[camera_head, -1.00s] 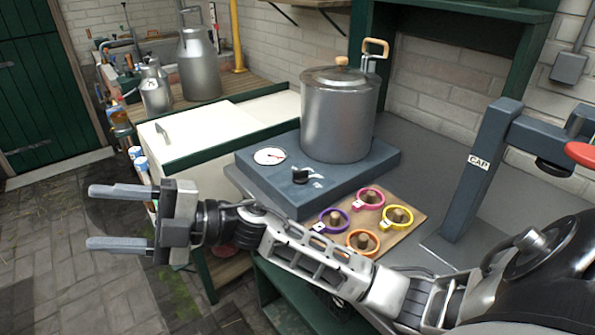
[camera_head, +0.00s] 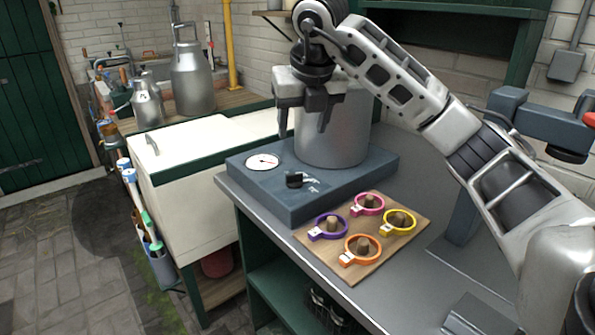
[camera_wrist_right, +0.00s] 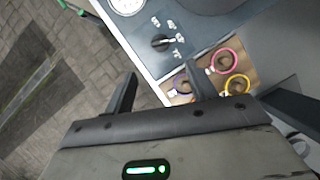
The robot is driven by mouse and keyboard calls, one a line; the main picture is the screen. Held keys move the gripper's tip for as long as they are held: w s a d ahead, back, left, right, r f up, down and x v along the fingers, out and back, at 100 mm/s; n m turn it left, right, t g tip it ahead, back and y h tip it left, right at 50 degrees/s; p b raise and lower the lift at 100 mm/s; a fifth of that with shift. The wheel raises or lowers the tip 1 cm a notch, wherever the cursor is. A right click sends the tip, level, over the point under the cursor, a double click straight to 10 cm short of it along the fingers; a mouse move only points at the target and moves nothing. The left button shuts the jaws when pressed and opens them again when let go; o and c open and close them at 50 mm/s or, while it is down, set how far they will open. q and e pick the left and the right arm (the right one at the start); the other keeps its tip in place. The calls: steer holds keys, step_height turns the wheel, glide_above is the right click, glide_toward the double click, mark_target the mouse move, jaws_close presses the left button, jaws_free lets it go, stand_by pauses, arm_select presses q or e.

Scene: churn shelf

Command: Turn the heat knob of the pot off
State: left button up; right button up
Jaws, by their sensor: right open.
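The black heat knob (camera_head: 294,180) sits on the front of the blue-grey heater base (camera_head: 290,208), beside a round white dial (camera_head: 262,162). The grey metal pot (camera_head: 333,135) stands on the base, its upper part hidden behind my right arm. My right gripper (camera_head: 303,132) is open and empty, fingers pointing down, above the knob and in front of the pot. In the right wrist view the knob (camera_wrist_right: 160,41) shows beyond the fingertips, with printed marks beside it. My left gripper is not in view.
A wooden board (camera_head: 378,262) with several coloured rings on pegs lies on the bench right of the base. A dark clamp-like stand (camera_head: 540,125) is at the right. A white chest (camera_head: 190,150) and milk cans (camera_head: 192,85) are at the left.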

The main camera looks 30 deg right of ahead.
mark_target(294, 173)
steer(key=x, duration=1.3)
steer(key=shift+f+p, duration=0.3)
steer(key=shift+f, duration=0.05)
steer(key=c, duration=1)
